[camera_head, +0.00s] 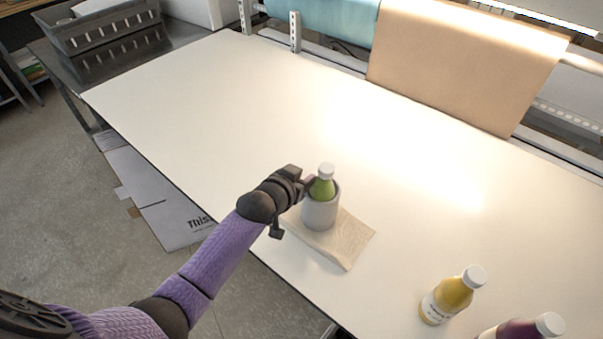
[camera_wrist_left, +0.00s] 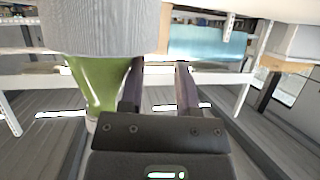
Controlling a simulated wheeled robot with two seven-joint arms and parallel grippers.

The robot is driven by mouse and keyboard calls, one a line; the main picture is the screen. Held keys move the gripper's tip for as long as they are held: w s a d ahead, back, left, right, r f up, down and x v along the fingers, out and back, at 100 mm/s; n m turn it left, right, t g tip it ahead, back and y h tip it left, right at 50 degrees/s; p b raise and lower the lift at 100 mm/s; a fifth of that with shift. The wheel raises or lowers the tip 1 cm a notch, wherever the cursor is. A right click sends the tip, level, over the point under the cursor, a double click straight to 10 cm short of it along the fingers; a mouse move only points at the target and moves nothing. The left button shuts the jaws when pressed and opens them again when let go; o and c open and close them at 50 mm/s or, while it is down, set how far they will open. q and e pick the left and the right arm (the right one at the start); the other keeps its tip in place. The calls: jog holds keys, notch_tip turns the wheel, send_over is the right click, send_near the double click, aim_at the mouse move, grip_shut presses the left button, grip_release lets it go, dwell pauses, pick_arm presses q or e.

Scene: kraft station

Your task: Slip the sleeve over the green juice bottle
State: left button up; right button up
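The green juice bottle (camera_head: 324,187) stands upright with a white cap. The grey cylindrical sleeve (camera_head: 320,214) is around its lower body; the green shoulder and cap rise out of the top. The bottle's base is hidden. My left gripper (camera_head: 308,183) is at the left of the bottle's upper part, near the sleeve's rim. In the left wrist view, which appears upside down, the two fingers (camera_wrist_left: 160,88) are apart with nothing between them. The bottle (camera_wrist_left: 97,85) and the ribbed sleeve (camera_wrist_left: 100,25) lie beside them. I cannot tell whether a finger touches the bottle. My right gripper is not in view.
The sleeve stands on a beige napkin (camera_head: 350,240) near the white table's (camera_head: 250,110) front edge. A yellow bottle (camera_head: 453,296) and a purple bottle (camera_head: 524,328) are at the lower right. A grey crate (camera_head: 110,30) is far left. The table's middle is clear.

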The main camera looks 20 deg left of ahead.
pick_arm(q)
jog(key=shift+o, duration=0.4)
jog(key=shift+w+a, duration=0.1)
jog(key=shift+a+r, duration=0.1)
jog(key=shift+a, duration=0.05)
jog(key=p+v, duration=0.2)
jog(key=v, duration=0.8)
